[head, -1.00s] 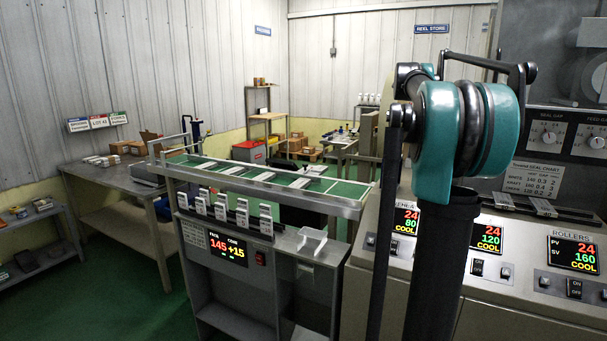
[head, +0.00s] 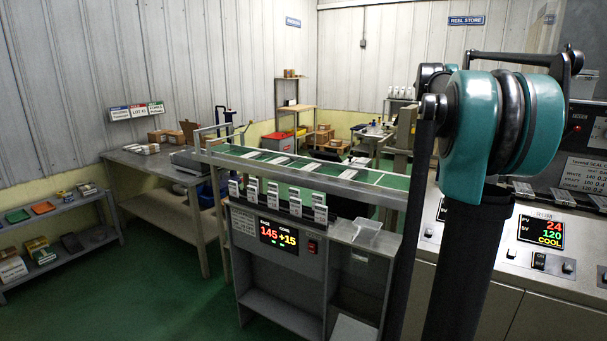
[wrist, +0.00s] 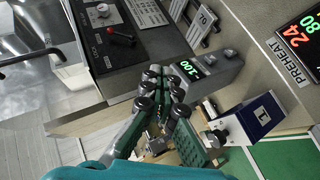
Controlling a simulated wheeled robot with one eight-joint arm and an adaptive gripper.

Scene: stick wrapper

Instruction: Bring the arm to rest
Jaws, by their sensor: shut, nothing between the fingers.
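My gripper (wrist: 166,88) shows in the wrist view, its dark fingers drawn together with nothing between them. It is in front of a grey panel with a green lit display (wrist: 190,69), clear of the floor; I cannot tell the exact gap to the panel. In the head view my arm's teal joint and dark links stand at the right, and the gripper itself is out of that picture.
A machine with a green-topped conveyor (head: 320,170) stands ahead. A control console (head: 520,245) is at the right. A grey bench (head: 165,170) and a low shelf with trays (head: 75,223) are at the left. Green floor (head: 150,290) is open between them.

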